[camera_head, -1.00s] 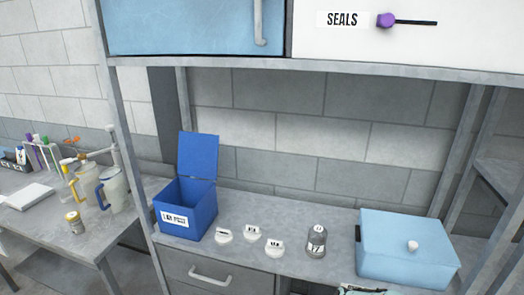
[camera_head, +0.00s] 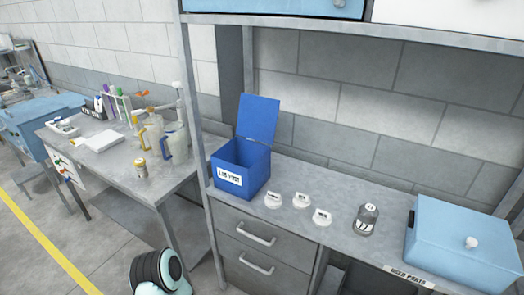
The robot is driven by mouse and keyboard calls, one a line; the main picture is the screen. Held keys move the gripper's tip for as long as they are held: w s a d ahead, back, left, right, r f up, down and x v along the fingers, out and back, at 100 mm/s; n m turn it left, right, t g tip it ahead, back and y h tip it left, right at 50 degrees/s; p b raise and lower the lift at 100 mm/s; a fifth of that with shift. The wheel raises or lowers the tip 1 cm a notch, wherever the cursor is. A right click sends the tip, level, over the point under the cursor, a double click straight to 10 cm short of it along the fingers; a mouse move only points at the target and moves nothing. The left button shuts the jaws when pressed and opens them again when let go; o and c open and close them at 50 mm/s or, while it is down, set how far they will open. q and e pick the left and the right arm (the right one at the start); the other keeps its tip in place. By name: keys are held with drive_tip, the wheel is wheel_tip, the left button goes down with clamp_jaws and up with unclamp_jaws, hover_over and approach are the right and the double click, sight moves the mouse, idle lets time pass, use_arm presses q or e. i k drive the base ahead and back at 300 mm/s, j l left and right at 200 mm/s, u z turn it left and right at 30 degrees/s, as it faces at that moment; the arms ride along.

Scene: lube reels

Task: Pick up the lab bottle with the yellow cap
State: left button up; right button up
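A small bottle with a yellowish cap and a pale label (camera_head: 141,169) stands upright near the front edge of the grey table at the left. It is the small upright container that best fits the lab bottle; its details are too small to read.
Behind the bottle are a jug with a yellow handle (camera_head: 150,136) and one with a blue handle (camera_head: 175,145). A white pad (camera_head: 96,141) lies left.

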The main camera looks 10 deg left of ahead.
sight(142, 171)
drive_tip(key=u, duration=1.5)
drive_tip(key=i+j+u, duration=0.25)
drive_tip(key=i, duration=0.3)
